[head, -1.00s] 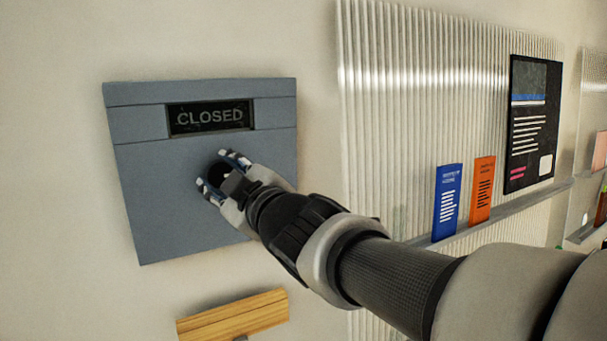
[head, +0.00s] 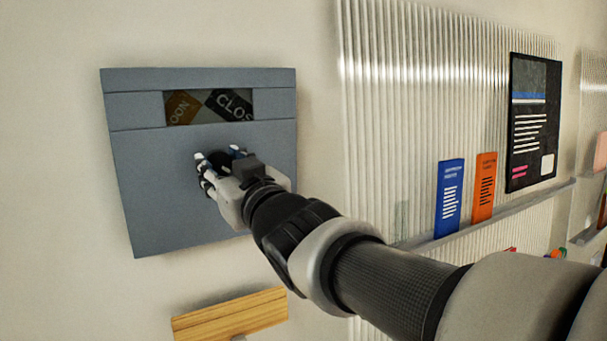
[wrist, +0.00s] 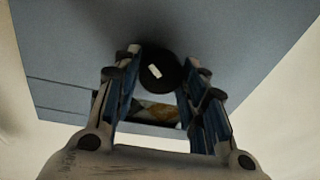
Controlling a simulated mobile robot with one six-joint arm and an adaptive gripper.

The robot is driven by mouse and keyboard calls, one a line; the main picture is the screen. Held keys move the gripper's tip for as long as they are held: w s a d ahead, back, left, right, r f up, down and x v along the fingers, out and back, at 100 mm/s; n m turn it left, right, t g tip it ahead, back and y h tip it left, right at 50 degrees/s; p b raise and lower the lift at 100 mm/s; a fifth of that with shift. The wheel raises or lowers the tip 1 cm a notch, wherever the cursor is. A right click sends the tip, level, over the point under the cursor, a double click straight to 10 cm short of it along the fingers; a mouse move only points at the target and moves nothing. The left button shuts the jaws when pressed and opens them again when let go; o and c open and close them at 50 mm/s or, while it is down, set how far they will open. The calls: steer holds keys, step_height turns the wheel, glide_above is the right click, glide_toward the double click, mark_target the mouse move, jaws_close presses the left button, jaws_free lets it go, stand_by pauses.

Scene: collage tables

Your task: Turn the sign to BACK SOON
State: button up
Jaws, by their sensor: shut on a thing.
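The grey sign (head: 150,170) is a flat panel on the wall with a window (head: 209,107) near its top. In the window, a brown label ending in "OON" is at the left and a black label reading "CLOS" is at the right, both tilted. My gripper (head: 220,160) is shut on a round black knob below the window. In the wrist view the knob (wrist: 157,72) with a pale mark sits between the two fingers. The window also shows there (wrist: 150,110), partly hidden by the fingers.
A wooden ledge (head: 228,315) is on the wall below the sign. At the right, a ribbed panel (head: 420,90) backs a shelf with a blue leaflet (head: 448,198) and an orange leaflet (head: 483,187). A black poster (head: 533,122) is above the shelf.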

steer(key=m+b, duration=0.1)
steer(key=m, duration=0.1)
steer(key=m+b, duration=0.2)
steer(key=m+t+b, duration=0.1)
steer(key=m, duration=0.1)
steer(key=shift+f+b, duration=0.3)
steer(key=shift+b, duration=0.05)
steer(key=m+b, duration=0.2)
steer(key=m, duration=0.1)
steer(key=shift+s+a+m+t+h+b, duration=0.1)
steer(key=shift+m+t+h+b, duration=0.2)
steer(key=shift+m+h+b, duration=0.1)
steer(key=shift+r+m+b, duration=0.15)
steer(key=shift+m+b, duration=0.45)
steer(key=shift+m, duration=0.3)
steer(key=shift+r+h, duration=0.1)
steer(key=shift+h, duration=0.2)
steer(key=o, duration=1.1)
steer(key=shift+c, duration=0.2)
steer(key=v, duration=1.2)
